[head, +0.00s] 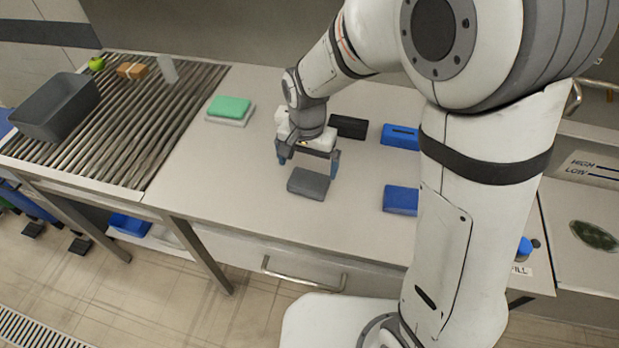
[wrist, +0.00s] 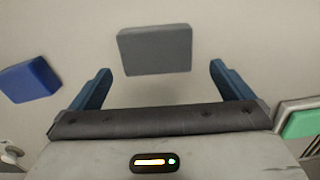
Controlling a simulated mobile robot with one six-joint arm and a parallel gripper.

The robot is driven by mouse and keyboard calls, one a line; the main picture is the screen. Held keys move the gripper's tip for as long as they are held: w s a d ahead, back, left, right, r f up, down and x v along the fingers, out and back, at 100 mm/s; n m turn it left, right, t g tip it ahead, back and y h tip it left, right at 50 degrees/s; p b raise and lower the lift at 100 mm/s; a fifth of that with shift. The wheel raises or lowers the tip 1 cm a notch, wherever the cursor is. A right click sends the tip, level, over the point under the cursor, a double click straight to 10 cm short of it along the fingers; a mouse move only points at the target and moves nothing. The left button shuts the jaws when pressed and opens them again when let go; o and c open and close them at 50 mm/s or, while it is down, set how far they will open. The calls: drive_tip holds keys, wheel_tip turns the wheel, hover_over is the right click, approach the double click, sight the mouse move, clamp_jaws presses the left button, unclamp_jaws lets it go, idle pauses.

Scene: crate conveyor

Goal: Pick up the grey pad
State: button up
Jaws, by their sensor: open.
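The grey pad (head: 309,183) lies flat on the light worktop (head: 240,180) near its front middle in the head view. In the wrist view the grey pad (wrist: 155,50) shows whole, ahead of the fingertips and roughly centred between them. My gripper (head: 308,168) hangs over the worktop just behind the pad. Its two blue fingers are spread wide with nothing between them; in the wrist view my gripper (wrist: 161,80) is open and apart from the pad. How high the fingertips are above the worktop is hard to tell.
Blue pads (head: 401,200) (head: 400,136) and a black pad (head: 348,127) lie right of my gripper. A green pad (head: 229,107) lies on a light grey one at left. A roller conveyor (head: 150,120) carries a dark crate (head: 57,128). Worktop left of the grey pad is clear.

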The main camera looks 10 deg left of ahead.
sight(309, 180)
drive_tip(key=f, duration=0.4)
drive_tip(key=shift+s+d+f+p, duration=0.2)
drive_tip(key=shift+s+f+p, duration=0.15)
drive_tip(key=shift+p, duration=0.05)
drive_tip(key=shift+f, duration=0.65)
drive_tip(key=shift+c, duration=0.4)
drive_tip(key=c, duration=0.7)
